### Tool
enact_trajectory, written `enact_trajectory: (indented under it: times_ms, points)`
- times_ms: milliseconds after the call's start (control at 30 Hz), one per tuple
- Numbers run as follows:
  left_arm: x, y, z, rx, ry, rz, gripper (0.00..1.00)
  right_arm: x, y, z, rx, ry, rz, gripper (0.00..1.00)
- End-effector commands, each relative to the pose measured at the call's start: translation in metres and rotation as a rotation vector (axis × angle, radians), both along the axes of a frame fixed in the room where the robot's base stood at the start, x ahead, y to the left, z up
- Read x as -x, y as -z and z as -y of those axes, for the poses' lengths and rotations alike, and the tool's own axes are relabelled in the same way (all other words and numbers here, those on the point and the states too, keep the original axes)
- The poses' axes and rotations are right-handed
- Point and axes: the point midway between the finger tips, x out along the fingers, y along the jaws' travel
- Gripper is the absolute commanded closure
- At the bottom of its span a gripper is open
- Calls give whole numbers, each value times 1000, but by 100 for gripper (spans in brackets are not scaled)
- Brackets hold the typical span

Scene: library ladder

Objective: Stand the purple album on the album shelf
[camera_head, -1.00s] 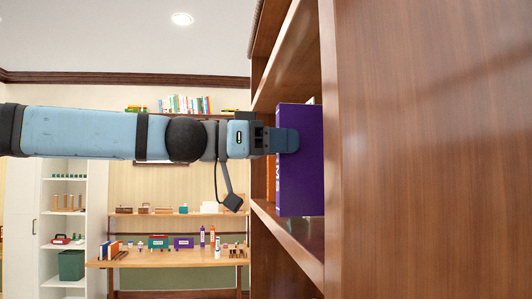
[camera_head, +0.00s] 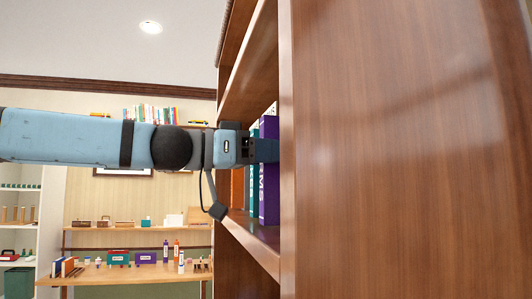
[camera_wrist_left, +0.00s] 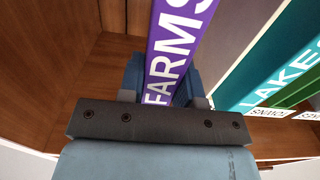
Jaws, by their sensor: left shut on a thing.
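The purple album (camera_head: 269,195) stands upright in the album shelf (camera_head: 252,244), its lower end at or close to the board; contact is not clear. The bookcase's side panel hides part of it. In the left wrist view its spine reads FARMS (camera_wrist_left: 176,45). My left gripper (camera_head: 266,150) is shut on the purple album at its spine side, and its fingers also show in the left wrist view (camera_wrist_left: 163,85). A teal album marked LAKES (camera_wrist_left: 278,72) stands beside the purple one, with a gap between them. My right gripper is not in view.
The tall wooden side panel (camera_head: 400,160) fills the right of the head view, close to the gripper. Green albums (camera_wrist_left: 295,92) stand past the teal one. An empty shelf bay (camera_wrist_left: 50,60) lies left of the purple album. A table (camera_head: 140,273) with small items stands behind.

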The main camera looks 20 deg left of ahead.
Motion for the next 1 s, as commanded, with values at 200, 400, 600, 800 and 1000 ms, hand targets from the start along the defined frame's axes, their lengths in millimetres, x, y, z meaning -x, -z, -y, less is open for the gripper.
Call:
enact_trajectory:
  times_ms: [200, 400, 600, 800, 1000]
  points:
    - [0, -1, 0, 1, 0, 1, 38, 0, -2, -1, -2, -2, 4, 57]
    - [0, 1, 0, 0, 0, -1, 38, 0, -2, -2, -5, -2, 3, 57]
    - [8, 0, -11, 0, -1, 1, 38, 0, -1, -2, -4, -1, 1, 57]
    - [30, -2, -44, 2, -2, 5, 38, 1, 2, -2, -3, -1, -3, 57]
    - [53, -2, -77, 2, -2, 5, 38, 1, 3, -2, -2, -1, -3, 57]
